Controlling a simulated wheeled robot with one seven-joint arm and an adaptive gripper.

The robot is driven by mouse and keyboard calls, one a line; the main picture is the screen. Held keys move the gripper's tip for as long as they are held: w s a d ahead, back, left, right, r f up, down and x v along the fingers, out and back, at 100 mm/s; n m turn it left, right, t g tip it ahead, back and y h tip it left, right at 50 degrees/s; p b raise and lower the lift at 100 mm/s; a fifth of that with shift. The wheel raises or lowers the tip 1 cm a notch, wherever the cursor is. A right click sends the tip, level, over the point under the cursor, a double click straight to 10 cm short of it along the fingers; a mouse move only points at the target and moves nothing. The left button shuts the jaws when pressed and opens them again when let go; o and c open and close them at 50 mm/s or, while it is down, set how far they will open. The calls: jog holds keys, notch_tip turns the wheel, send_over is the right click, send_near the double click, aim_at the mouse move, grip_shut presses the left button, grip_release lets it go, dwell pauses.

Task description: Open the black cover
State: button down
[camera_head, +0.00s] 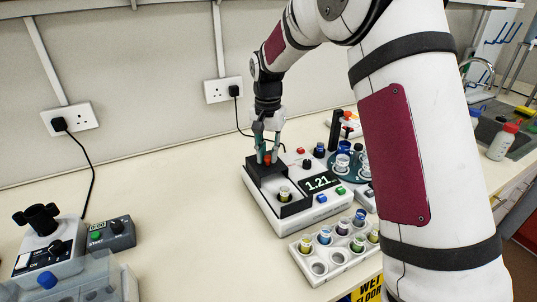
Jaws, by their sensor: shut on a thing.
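The white device (283,222) with a display reading 1.21 stands on the bench in the middle of the head view. The black cover (258,176) is at the device's back left, beside a dark opening in which a yellowish vial (284,193) shows. My gripper (267,155) points down over the cover, shut on its small orange-red knob (268,159). The fingers and the small picture size partly hide the grip, and I cannot tell whether the cover touches the device.
A white rack (309,268) with several vials stands in front of the device. More knobs and vials are to its right, partly behind my arm. A microscope-like instrument (42,243) and a control box (111,235) are at left. Bench between is clear.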

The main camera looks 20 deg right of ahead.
aim_at(268, 157)
jog(key=c, duration=1.4)
grip_release()
notch_tip(268, 157, up, 12)
jog(key=shift+r, duration=0.1)
jog(key=s+d+r+n+t, duration=0.15)
jog(key=s+r, duration=0.25)
jog(key=s, duration=0.4)
jog(key=s+r+n+t, duration=0.1)
jog(key=s+r+n, duration=0.15)
jog(key=s, duration=0.55)
jog(key=s+f+n, duration=0.1)
jog(key=s, duration=0.5)
jog(key=s+f+n+t, duration=0.1)
jog(key=s+f, duration=0.1)
jog(key=s, duration=0.4)
jog(key=s+d+f+t, duration=0.1)
jog(key=s, duration=0.6)
jog(key=shift+f+n, duration=0.25)
jog(key=shift+n, duration=0.15)
